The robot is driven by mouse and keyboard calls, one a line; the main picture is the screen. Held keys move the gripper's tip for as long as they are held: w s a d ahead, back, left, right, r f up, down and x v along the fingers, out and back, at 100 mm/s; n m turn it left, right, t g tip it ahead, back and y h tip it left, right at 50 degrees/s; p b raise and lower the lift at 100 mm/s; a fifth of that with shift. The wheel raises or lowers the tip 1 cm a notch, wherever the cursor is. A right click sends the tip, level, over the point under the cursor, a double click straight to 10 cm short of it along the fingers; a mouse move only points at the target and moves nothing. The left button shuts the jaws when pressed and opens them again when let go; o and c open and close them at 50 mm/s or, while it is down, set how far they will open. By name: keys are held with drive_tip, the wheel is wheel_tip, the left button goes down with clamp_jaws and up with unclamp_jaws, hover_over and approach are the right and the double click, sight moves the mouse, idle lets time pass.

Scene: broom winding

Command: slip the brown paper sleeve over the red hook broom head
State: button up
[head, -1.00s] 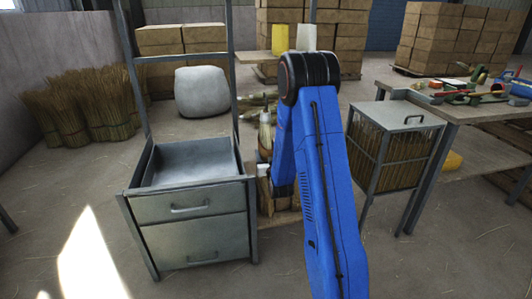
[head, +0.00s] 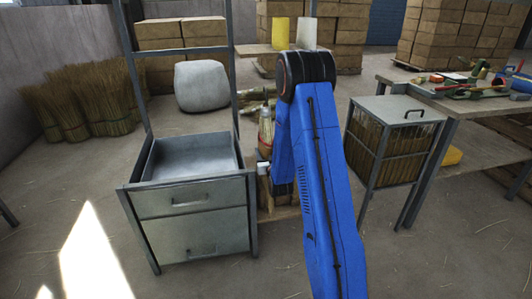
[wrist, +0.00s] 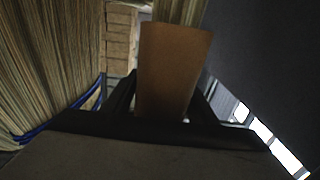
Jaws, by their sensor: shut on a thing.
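My gripper (wrist: 168,100) is shut on the brown paper sleeve (wrist: 174,65), which stands between its dark fingers in the wrist view. Pale straw (wrist: 182,11) shows just above the sleeve's top edge; I cannot tell if it is inside the sleeve or behind it. In the head view a small upright straw broom head (head: 266,130) stands left of my blue arm, with a reddish spot near its top. I cannot make out a red hook clearly. My gripper and the sleeve are mostly hidden behind my arm there.
A large straw bundle (wrist: 45,55) with a blue band is close on the left in the wrist view. A grey drawer cabinet (head: 195,205) stands left of my arm. A caged straw bin (head: 385,150) and a workbench (head: 470,105) with tools stand right. The floor in front is clear.

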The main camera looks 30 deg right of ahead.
drive_tip(key=shift+f, duration=0.75)
idle(0.3)
drive_tip(key=o, duration=1.1)
